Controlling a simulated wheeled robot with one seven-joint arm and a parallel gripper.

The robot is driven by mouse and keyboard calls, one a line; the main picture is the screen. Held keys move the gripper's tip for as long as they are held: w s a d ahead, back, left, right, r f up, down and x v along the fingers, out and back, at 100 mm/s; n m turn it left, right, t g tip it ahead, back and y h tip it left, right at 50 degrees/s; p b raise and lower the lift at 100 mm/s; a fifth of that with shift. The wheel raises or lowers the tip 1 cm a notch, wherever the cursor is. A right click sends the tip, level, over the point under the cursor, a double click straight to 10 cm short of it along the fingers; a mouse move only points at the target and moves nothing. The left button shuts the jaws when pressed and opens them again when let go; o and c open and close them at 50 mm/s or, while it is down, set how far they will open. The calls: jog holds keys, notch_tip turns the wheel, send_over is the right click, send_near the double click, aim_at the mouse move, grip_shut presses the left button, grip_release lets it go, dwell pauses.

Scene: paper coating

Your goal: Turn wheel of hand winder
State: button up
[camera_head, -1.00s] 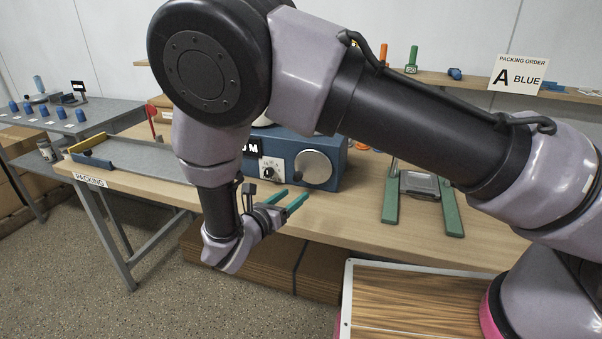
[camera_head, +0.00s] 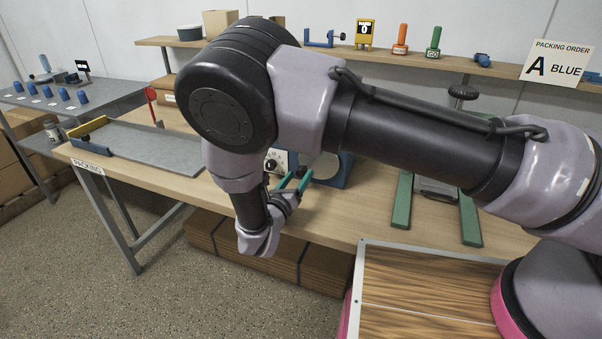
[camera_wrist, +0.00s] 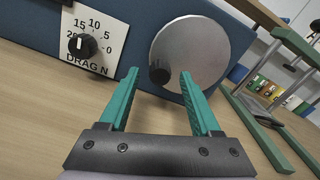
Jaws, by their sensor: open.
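The hand winder is a blue box (camera_head: 346,171), largely hidden behind my arm in the head view. Its wheel is a round silver disc (camera_wrist: 215,45) with a black knob (camera_wrist: 159,72) near its left edge. The wheel (camera_head: 326,168) also shows partly in the head view. My gripper (camera_wrist: 159,80) has two teal fingers, open and empty. In the wrist view the knob appears between the fingertips, with a gap on both sides. I cannot tell whether the tips reach around it. The gripper (camera_head: 294,180) also shows in front of the winder in the head view.
A drag dial (camera_wrist: 82,44) is on the winder's face, left of the wheel. A green-framed stand (camera_head: 402,200) is on the bench to the right. A grey tray (camera_head: 150,147) lies at the left. A wood-topped surface (camera_head: 430,300) is in front.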

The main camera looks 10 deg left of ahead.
jog(key=shift+w+d, duration=0.15)
jog(key=shift+w, duration=1.05)
grip_shut()
